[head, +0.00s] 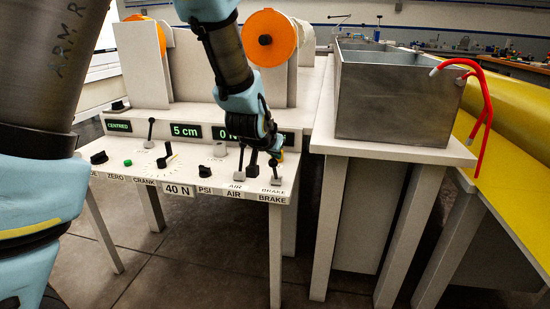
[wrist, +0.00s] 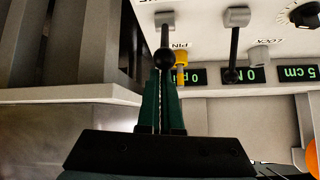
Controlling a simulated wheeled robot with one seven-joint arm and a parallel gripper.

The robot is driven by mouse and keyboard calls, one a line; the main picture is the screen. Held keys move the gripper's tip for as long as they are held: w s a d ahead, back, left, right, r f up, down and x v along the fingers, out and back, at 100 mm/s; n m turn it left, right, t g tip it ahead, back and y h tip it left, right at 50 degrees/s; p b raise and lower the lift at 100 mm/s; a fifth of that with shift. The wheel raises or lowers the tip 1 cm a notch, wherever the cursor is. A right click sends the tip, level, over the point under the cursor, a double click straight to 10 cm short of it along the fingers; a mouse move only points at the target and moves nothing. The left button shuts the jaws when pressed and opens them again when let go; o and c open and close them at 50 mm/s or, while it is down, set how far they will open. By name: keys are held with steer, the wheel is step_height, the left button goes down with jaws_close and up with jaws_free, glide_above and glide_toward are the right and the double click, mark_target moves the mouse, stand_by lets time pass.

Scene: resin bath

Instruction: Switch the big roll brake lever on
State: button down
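The brake lever (head: 275,171) is a short dark lever with a black knob on a grey base, at the right front corner of the white console above a BRAKE label. In the wrist view this lever (wrist: 165,40) points down the picture, its black knob just beyond my fingertips. My gripper (head: 277,156) is over the lever's top in the head view. In the wrist view my gripper's (wrist: 163,78) green fingers are together, with only a thin slit between them. The tips are at or just behind the knob; whether they touch it I cannot tell.
The air lever (head: 239,163) stands close to the left; it also shows in the wrist view (wrist: 234,50). A yellow pin knob (wrist: 181,60) is beside the brake knob. A metal tank (head: 390,100) with a red hose (head: 487,105) stands to the right.

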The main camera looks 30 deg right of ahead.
steer(key=shift+s+a+f, duration=0.3)
steer(key=shift+a+f, duration=0.05)
steer(key=shift+f, duration=0.2)
step_height(320, 180, up, 4)
steer(key=w+d+p, duration=0.1)
steer(key=d+p, duration=0.1)
steer(key=s+a+r, duration=0.3)
steer(key=s+a, duration=0.2)
steer(key=shift+s+a+r, duration=0.3)
steer(key=shift+a+r, duration=0.05)
steer(key=shift+a, duration=0.05)
stand_by(0.3)
